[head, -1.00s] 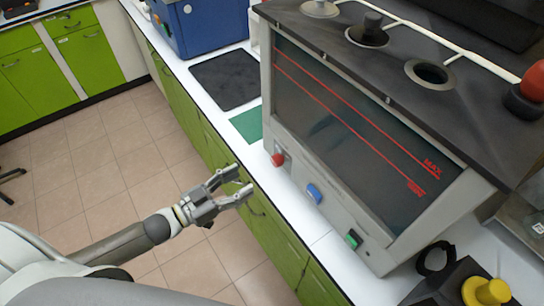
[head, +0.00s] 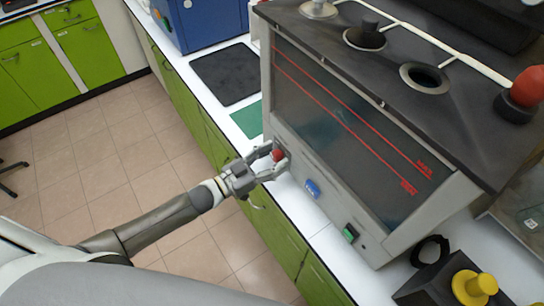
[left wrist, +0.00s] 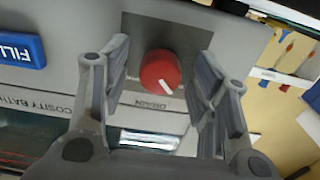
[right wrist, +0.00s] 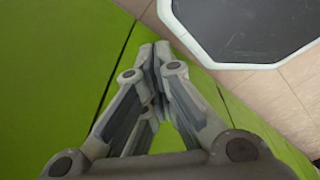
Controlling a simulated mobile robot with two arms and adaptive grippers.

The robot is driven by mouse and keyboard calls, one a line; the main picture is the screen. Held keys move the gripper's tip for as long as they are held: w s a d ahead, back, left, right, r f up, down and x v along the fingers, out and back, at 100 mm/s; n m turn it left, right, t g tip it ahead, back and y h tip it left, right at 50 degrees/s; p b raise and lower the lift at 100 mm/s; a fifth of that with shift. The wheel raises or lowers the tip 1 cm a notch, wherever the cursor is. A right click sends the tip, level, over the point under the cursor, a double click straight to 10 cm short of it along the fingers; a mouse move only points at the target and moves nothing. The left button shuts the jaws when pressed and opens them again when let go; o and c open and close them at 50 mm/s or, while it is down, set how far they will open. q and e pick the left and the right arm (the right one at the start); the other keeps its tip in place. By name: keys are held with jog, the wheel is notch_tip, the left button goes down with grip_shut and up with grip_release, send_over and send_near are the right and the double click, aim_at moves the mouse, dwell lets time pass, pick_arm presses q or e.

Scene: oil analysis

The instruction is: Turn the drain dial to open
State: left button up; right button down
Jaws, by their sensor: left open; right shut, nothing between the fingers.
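The drain dial (left wrist: 160,70) is a round red knob with a white pointer line, on the grey front panel of the viscosity bath (head: 330,190). In the left wrist view it sits between my open fingers, with the word DRAIN beside it. The pointer slants toward the lower right of that view. My left gripper (head: 278,158) is open around the dial in the head view; I see gaps between the fingers and the dial in the wrist view. My right gripper (right wrist: 155,55) is shut and empty in front of a green surface.
A blue FILL switch (left wrist: 20,48) is beside the dial, also seen in the head view (head: 312,189). A green switch (head: 350,233) is farther right. A dark mat (head: 225,73) and green mat (head: 248,120) lie on the white counter.

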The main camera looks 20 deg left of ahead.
pick_arm(q)
jog(key=shift+c, duration=0.3)
jog(key=c, duration=1)
jog(key=shift+o, duration=0.2)
